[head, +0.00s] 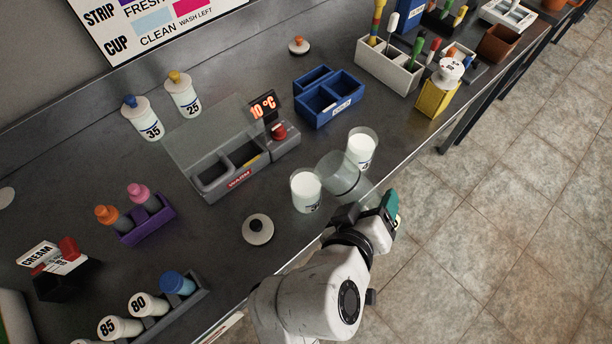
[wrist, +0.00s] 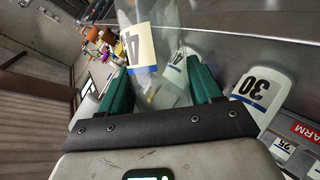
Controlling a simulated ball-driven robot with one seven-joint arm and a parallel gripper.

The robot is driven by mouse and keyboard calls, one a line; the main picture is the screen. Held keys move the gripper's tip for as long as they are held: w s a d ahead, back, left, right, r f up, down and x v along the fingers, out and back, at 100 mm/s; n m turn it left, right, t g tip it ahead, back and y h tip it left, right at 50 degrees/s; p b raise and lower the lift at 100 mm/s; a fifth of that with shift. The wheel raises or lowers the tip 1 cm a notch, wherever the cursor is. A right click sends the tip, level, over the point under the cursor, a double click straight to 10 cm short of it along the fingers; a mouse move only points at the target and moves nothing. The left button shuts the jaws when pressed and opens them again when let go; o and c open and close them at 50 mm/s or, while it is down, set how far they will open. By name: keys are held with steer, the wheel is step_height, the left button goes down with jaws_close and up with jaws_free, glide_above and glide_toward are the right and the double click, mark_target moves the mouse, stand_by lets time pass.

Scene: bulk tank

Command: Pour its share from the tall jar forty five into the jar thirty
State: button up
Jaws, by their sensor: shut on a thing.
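My gripper (head: 368,205) is shut on a clear tall jar (head: 342,177), with a green finger on each side of it in the wrist view (wrist: 160,88). The held jar's label (wrist: 139,46) shows a 4; the rest of its number is hidden. It looks tilted, and I see no clear white contents in it. The jar thirty (wrist: 262,90) stands right of my gripper in the wrist view. It appears to be the left white-filled jar (head: 306,190) in the head view.
A grey warm bath (head: 238,165) with a clear cover and a 10 °C display stands behind. A lid with a dark knob (head: 258,229) lies left of the jars. A blue divided box (head: 328,96) stands farther back. The counter's front edge is close to my gripper.

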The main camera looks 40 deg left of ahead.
steer(key=shift+a+r+m+y, duration=0.15)
steer(key=shift+r+m+y, duration=0.25)
steer(key=shift+r+m, duration=0.1)
steer(key=shift+d+m+g+y+p, duration=0.2)
steer(key=shift+m+g+y+p, duration=0.3)
steer(key=shift+m+y, duration=0.45)
steer(key=shift+s+a+f+m+g+y+b, duration=0.15)
steer(key=shift+m+y+b, duration=0.15)
steer(key=shift+m+y, duration=0.3)
steer(key=shift+w+a+f+m+g+y+b, duration=0.15)
steer(key=shift+m+y+b, duration=0.1)
steer(key=shift+m+y, duration=0.25)
